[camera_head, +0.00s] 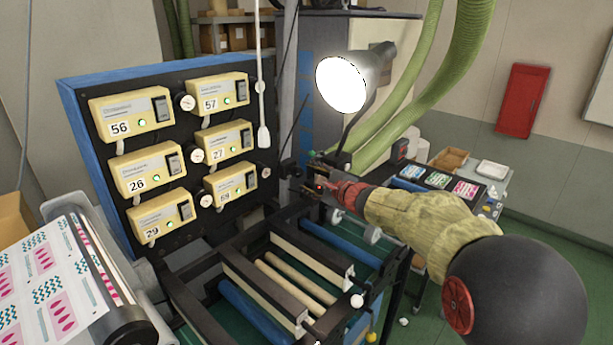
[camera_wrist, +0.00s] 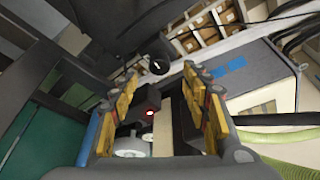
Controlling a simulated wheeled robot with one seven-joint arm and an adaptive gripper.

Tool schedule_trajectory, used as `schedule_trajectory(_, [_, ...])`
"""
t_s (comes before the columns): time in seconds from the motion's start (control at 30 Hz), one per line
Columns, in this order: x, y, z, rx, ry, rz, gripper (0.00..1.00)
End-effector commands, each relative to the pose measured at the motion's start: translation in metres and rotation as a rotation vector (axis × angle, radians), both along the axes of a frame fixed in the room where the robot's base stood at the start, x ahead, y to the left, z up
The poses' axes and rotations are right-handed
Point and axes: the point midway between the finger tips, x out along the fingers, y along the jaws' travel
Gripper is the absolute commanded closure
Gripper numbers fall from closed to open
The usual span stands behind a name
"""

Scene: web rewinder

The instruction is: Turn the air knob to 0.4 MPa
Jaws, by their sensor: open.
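My gripper (camera_wrist: 160,80) is open in the wrist view, with its yellow-padded fingers spread on both sides and nothing held between them. A dark round part with a small pale mark (camera_wrist: 157,50) shows just past the fingertips, between them; I cannot tell for sure whether it is the air knob. No pressure reading is legible. A black box with a lit red lamp (camera_wrist: 149,112) lies between the fingers in the picture. In the head view my gripper (camera_head: 318,187) is at the rewinder frame's back, right of the panel, and largely hides what lies there.
A blue-edged panel (camera_head: 82,100) with several numbered yellow units stands at left. A bright lamp (camera_head: 342,84) hangs just above my arm. Rollers (camera_head: 285,278) lie below. Green hoses (camera_head: 400,120) rise behind. A side table (camera_head: 500,172) with trays stands at right.

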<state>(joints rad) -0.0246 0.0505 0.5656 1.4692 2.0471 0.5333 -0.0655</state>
Motion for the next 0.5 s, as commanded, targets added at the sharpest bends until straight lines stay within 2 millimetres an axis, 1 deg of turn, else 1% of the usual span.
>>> schedule_trajectory(0.3, [0.037, 0.020, -0.009, -0.003, 0.001, 0.001, 0.53])
schedule_trajectory(0.5, [0.055, 0.030, -0.014, -0.004, 0.001, 0.000, 0.53])
